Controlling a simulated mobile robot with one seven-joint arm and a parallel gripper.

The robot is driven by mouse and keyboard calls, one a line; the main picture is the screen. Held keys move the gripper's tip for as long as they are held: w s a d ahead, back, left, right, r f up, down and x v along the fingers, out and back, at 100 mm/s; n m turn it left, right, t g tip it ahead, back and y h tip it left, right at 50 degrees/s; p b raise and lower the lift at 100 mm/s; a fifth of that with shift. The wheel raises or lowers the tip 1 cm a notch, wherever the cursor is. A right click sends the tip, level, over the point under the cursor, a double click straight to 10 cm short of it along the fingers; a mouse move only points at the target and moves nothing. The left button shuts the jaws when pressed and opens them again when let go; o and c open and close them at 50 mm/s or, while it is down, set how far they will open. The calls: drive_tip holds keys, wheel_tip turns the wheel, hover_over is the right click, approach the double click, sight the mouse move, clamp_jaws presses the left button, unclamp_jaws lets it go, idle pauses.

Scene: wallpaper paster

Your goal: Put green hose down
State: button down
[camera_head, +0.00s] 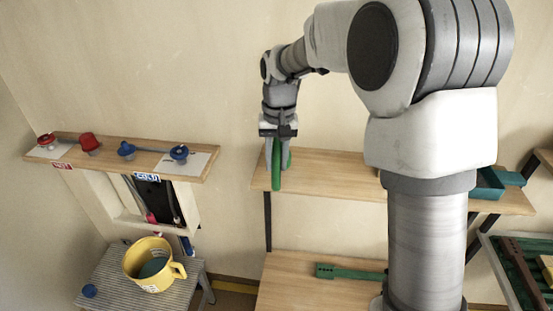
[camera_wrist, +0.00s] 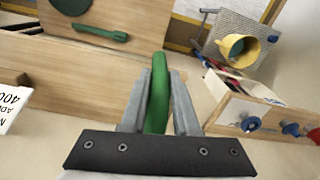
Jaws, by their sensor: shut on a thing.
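My gripper (camera_head: 278,160) points down at the left end of the upper wooden shelf (camera_head: 330,178). It is shut on the green hose (camera_head: 276,176), which hangs below the fingers as a narrow upright loop. In the wrist view, the green hose (camera_wrist: 158,90) lies between the two grey fingers of my gripper (camera_wrist: 161,76) and sticks out past their tips. The hose's lower end overlaps the shelf's front edge in the head view. I cannot tell whether it touches the shelf.
A lower wooden surface (camera_head: 300,292) carries a dark green tool (camera_head: 348,272). A left shelf (camera_head: 205,158) holds red and blue valve knobs. A yellow jug (camera_head: 138,256) stands on a striped stool (camera_head: 103,274). A teal tray (camera_head: 488,185) sits at right. The upper shelf's middle looks bare.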

drive_tip(key=c, duration=0.7)
unclamp_jaws()
drive_tip(key=shift+o, duration=0.2)
drive_tip(key=shift+r, duration=0.1)
